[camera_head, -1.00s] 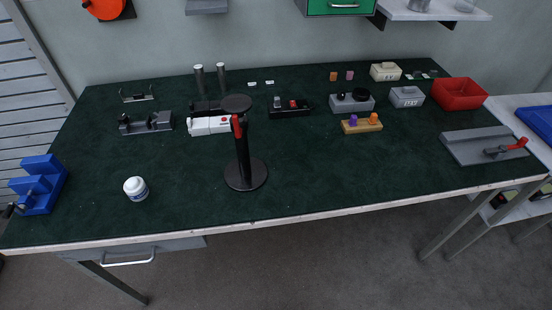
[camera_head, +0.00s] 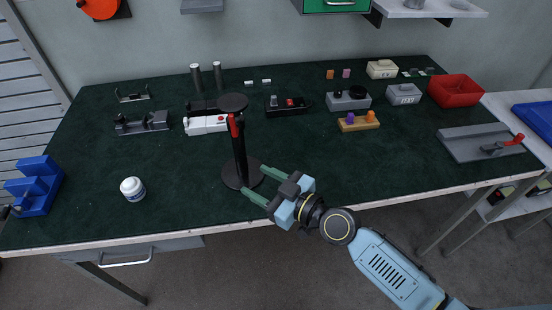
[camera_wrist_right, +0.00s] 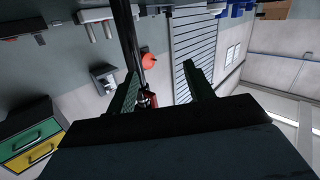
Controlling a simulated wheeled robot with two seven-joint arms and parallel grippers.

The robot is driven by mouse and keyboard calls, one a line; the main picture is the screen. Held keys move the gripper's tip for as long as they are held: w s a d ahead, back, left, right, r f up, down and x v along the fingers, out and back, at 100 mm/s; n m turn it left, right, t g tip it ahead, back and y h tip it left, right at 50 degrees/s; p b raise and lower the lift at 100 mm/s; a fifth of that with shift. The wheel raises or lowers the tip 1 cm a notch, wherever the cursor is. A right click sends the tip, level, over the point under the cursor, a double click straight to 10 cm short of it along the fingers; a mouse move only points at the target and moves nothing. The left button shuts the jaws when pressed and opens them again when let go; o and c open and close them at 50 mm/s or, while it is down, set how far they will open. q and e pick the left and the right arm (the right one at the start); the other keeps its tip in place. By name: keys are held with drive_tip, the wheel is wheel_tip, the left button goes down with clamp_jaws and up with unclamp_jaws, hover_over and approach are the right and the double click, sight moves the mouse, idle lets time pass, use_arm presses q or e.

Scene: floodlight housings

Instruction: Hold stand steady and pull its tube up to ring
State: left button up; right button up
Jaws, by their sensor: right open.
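The black stand (camera_head: 239,158) is upright on the green table, with a round base (camera_head: 229,176), a vertical tube, a round top plate (camera_head: 233,102) and a red lever with a collar (camera_head: 234,124). My right gripper (camera_head: 255,181) is open beside the lower tube, its green fingers pointing at it from the right, over the base's edge. In the right wrist view the dark tube (camera_wrist_right: 127,30) runs near the left finger, and a red part (camera_wrist_right: 151,98) shows between the fingers. I cannot tell whether the fingers touch the stand. My left gripper is not in view.
A white jar (camera_head: 133,189) stands left of the stand. A white-and-black device with two posts (camera_head: 206,125) is close behind it. A blue step block (camera_head: 35,187) is at the left edge, a red bin (camera_head: 455,91) at the right.

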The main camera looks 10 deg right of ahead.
sight(242, 139)
drive_tip(key=w+d+r+m+t, duration=0.2)
drive_tip(key=w+d+r, duration=0.1)
drive_tip(key=r, duration=0.1)
drive_tip(key=x, duration=1.1)
drive_tip(key=shift+w+a+f, duration=0.1)
drive_tip(key=shift+w, duration=0.2)
clamp_jaws()
unclamp_jaws()
drive_tip(key=v, duration=1.2)
